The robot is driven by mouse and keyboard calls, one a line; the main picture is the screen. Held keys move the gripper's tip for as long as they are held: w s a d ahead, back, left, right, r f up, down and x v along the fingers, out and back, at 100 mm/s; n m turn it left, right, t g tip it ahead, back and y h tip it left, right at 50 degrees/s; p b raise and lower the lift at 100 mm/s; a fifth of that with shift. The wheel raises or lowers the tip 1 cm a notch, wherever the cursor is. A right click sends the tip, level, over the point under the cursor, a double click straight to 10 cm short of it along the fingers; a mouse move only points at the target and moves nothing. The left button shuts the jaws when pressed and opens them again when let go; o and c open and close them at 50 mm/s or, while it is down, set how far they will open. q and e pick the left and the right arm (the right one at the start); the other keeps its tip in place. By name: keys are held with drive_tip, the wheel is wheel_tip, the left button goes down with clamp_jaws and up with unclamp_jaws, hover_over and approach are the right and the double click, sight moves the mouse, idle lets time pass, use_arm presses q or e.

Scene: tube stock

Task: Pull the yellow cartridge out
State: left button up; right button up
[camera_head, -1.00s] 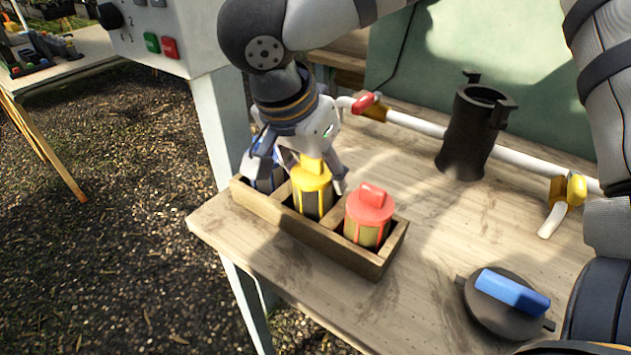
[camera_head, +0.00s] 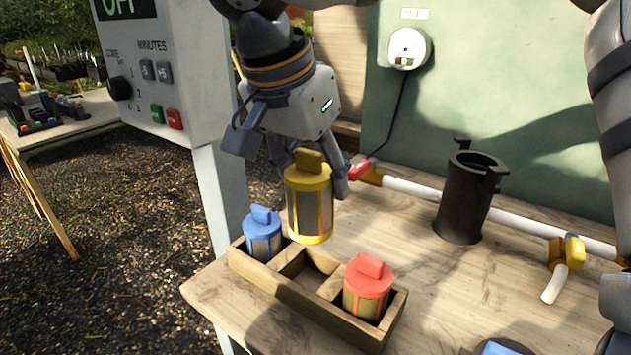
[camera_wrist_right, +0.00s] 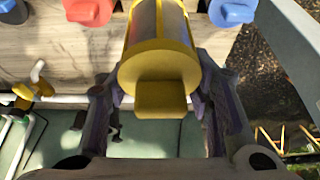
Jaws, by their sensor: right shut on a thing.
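My right gripper (camera_head: 306,166) is shut on the yellow cartridge (camera_head: 309,212), near its tabbed top. The cartridge hangs roughly upright above the wooden rack (camera_head: 290,295), with its yellow bottom rim showing. The rack's middle compartment is empty. In the right wrist view the yellow cartridge (camera_wrist_right: 160,60) lies between the two fingers, tab toward the camera. A blue cartridge (camera_head: 263,238) sits in the rack's left compartment and a red cartridge (camera_head: 367,288) in the right one. My left gripper is not in view.
A black open cylinder (camera_head: 466,200) stands on the table behind the rack to the right. A white pipe (camera_head: 415,190) with a red lever (camera_head: 361,170) and a yellow valve (camera_head: 567,252) runs along the back. A control box (camera_head: 160,75) stands at left.

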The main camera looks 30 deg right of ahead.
drive_tip(key=shift+r, duration=1.75)
